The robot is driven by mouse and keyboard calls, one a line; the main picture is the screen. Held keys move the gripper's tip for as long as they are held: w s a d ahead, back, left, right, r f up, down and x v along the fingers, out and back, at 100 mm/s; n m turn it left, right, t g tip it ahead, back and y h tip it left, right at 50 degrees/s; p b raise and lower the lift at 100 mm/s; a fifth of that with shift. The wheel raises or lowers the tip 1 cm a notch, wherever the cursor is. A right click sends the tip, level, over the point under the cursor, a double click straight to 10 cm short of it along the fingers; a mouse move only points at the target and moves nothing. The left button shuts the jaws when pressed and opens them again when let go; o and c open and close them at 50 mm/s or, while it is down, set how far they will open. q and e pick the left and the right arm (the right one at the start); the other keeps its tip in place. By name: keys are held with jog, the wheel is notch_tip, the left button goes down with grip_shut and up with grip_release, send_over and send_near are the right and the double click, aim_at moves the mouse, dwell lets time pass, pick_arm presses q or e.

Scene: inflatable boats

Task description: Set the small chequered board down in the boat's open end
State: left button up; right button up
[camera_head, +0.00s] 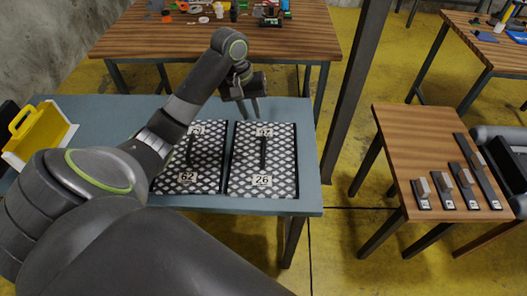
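Two chequered black-and-white boards lie flat side by side on the blue-grey table. The right one (280,160) carries a label "26" and a dark bar handle; the left one (208,160) carries "62" and is partly hidden by my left arm. I cannot tell surely which is the smaller. My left gripper (249,112) points down near the far edge of the right board, its two fingers apart and nothing between them. A grey rounded shape, perhaps the boat (488,134), is cut off at the right edge. My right gripper is out of view.
A yellow toolbox (45,128) stands at the table's left. A wooden table (395,130) at right holds several dark bars with grey blocks. A dark post (358,80) rises between the tables. A back workbench (150,35) holds small tools.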

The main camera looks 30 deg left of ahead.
pick_arm(q)
jog(key=b, duration=0.7)
send_over(263, 147)
jog(key=a, duration=0.1)
notch_tip(263, 147, down, 9)
jog(key=shift+s+f+p, duration=0.4)
jog(key=shift+f+p, duration=0.05)
jog(key=shift+f, duration=0.05)
jog(key=shift+w+d+f, duration=0.1)
jog(key=shift+d+f, duration=0.1)
jog(key=shift+f, duration=0.85)
jog(key=shift+w+d+f, duration=0.15)
jog(key=shift+d+f, duration=0.1)
jog(key=shift+f, duration=0.75)
jog(key=shift+w+d+f, duration=0.1)
jog(key=shift+d+f, duration=0.1)
jog(key=shift+f, duration=0.85)
grip_shut()
